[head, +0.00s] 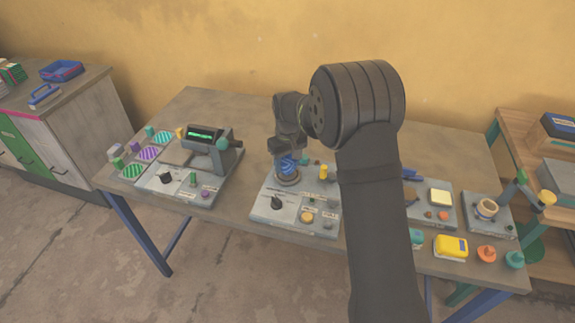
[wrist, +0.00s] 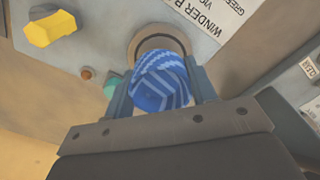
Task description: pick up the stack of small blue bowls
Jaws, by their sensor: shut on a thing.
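A round blue thing with lighter blue stripes (wrist: 162,82) is between the two fingers of my gripper (wrist: 161,92) in the wrist view. It looks like one ball, and I cannot make out separate bowls in it. In the head view the blue thing (head: 288,164) is at a round ring holder (head: 287,180) on the middle grey panel. My gripper (head: 286,152) comes down on it from above and is shut on it. The ring (wrist: 140,38) shows behind it in the wrist view. I cannot tell whether it touches the ring.
A press-like device (head: 212,150) and striped discs (head: 148,153) stand left. A yellow box (head: 450,247) lies right. My arm hides part of the table.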

